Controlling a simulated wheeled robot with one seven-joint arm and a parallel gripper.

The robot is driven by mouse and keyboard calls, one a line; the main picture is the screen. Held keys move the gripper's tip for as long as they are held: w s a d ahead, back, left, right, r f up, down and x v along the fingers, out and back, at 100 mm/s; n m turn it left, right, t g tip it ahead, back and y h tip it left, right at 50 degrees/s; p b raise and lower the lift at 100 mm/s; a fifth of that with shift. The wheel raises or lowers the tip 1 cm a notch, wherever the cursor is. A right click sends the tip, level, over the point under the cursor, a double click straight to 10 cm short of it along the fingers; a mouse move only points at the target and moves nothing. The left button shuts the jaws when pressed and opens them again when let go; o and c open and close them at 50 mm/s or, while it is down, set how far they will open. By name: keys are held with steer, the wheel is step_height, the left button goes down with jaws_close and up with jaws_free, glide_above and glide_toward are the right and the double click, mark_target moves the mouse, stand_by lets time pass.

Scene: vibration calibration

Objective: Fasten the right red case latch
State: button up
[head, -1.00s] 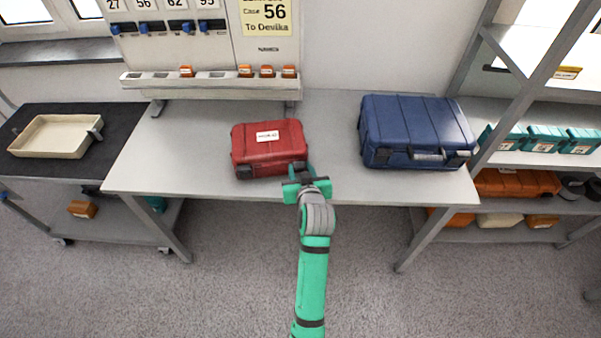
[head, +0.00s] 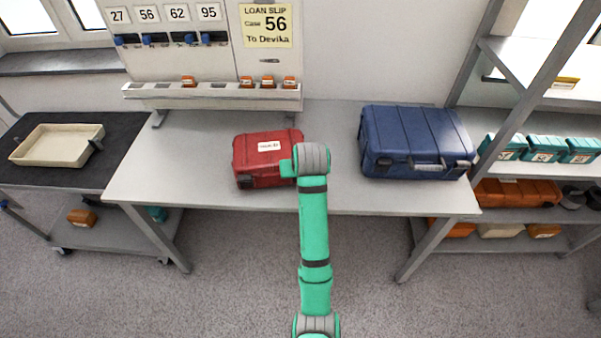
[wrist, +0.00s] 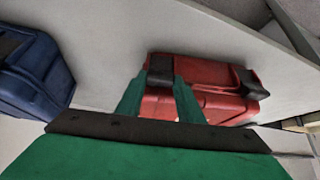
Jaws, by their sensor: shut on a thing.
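The red case (head: 267,150) lies closed on the table, with a white label on its lid. In the wrist view the red case (wrist: 205,72) shows two dark latches on its front. My gripper (wrist: 158,82) has its two green fingers on either side of the right red case latch (wrist: 160,76) and is shut on it. The left latch (wrist: 249,84) stands free. In the head view my gripper (head: 288,168) is at the case's front right corner, and my arm hides the right latch there.
A blue case (head: 415,137) stands on the table (head: 200,140) to the right, with a gap between it and my arm. A board with hooks and a loan slip (head: 266,26) is behind. A beige tray (head: 58,146) stands on the left cart.

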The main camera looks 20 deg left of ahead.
steer(key=shift+a, duration=0.15)
steer(key=o, duration=1.1)
steer(key=shift+w, duration=0.1)
steer(key=shift+v, duration=5.4)
